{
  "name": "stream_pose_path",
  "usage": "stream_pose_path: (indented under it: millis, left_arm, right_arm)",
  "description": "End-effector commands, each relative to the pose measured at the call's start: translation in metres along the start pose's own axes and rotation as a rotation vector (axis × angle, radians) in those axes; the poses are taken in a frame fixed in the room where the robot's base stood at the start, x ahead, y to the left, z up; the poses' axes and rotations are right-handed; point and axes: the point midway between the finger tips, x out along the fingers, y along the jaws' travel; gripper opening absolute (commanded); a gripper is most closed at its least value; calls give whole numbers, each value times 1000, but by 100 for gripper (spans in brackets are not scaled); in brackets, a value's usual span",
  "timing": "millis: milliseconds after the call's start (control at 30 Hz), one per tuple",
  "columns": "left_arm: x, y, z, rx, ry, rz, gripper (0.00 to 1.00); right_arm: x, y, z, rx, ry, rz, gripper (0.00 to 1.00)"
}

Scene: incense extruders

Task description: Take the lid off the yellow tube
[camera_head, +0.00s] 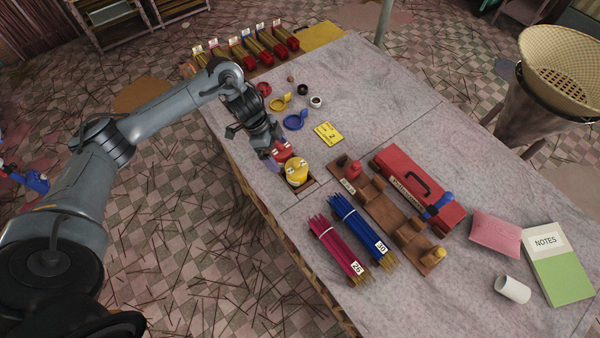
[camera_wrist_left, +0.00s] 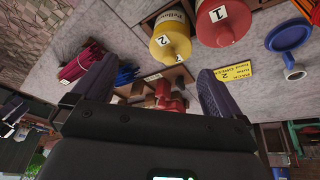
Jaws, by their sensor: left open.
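The yellow tube (camera_head: 297,174) stands in a wooden holder on the table, its rounded yellow lid on top. In the left wrist view the yellow tube (camera_wrist_left: 170,45) shows a white label with a 2. A red tube (camera_head: 283,150), labelled 1 in the left wrist view (camera_wrist_left: 222,22), stands right beside it. My left gripper (camera_head: 270,155) is close to both tubes, partly hiding the red one. In the left wrist view my left gripper (camera_wrist_left: 157,72) has its fingers apart with nothing held; the yellow tube appears between and beyond them. My right gripper is not in view.
A yellow ring piece (camera_head: 280,104), a blue ring piece (camera_head: 296,120) and a yellow card (camera_head: 328,133) lie behind the tubes. Pink sticks (camera_head: 338,246) and blue sticks (camera_head: 360,228) lie in front. A red toolbox (camera_head: 400,180) stands to the right.

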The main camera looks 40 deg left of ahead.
Motion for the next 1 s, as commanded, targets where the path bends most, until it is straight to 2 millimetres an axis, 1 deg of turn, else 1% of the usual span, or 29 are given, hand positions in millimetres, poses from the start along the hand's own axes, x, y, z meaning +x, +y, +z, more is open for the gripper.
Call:
stream_pose_path:
  millis: [33, 100, 233, 500, 767, 933, 1000]
  left_arm:
    - [-3, -8, -3, 6, 8, -21, 100]
    - [-6, -13, -8, 11, 17, -34, 100]
    - [0, -16, -13, 15, 23, -40, 100]
    - [36, -17, -15, 15, 24, -40, 100]
    - [54, -18, -17, 16, 24, -40, 100]
    - [76, -19, -22, 15, 24, -40, 100]
    - [85, -20, -21, 14, 23, -40, 100]
  right_arm:
    - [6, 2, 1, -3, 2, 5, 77]
    - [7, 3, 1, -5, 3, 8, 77]
    - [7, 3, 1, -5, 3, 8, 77]
    - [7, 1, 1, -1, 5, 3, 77]
    - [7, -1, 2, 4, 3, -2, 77]
    - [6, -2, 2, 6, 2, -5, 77]
    - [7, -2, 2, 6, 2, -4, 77]
